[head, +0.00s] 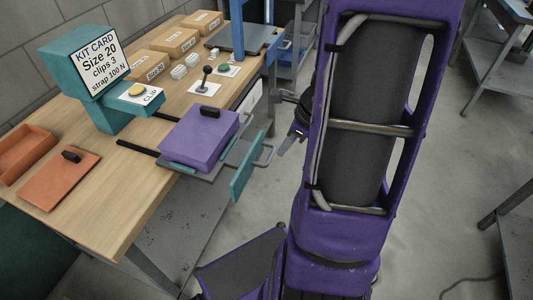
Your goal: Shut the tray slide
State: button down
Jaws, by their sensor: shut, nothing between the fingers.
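The tray slide (212,175) is a grey plate on dark rails, drawn out past the front edge of the bench. Its teal front panel (243,177) carries a grey bar handle (265,155). A purple box with a lid and a black knob (198,141) sits on the slide. My gripper (283,146) is shut and empty, just right of the handle in the picture. My arm hides part of it, and I cannot tell whether it touches the handle.
A teal clip machine (122,108) with a yellow button and a kit card stands behind the slide. An orange bin (25,152) and an orange lid (60,178) lie at left. A joystick (205,82), a green button and cardboard boxes are farther back.

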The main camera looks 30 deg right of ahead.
jog(key=w+a+f+b, duration=0.3)
jog(key=w+f, duration=0.3)
jog(key=f, duration=0.3)
jog(key=shift+a, duration=0.8)
jog(key=shift+r, duration=0.1)
jog(key=w+a+p, duration=0.2)
jog(key=w+a, duration=0.1)
jog(key=w, duration=0.1)
jog(key=w+a+p, duration=0.3)
jog(key=w+a, duration=0.1)
jog(key=w, duration=0.1)
jog(key=w+a+p, duration=0.2)
jog(key=w+a, duration=0.1)
jog(key=w, duration=0.1)
jog(key=shift+w+a, duration=0.3)
jog(key=shift+a, duration=0.05)
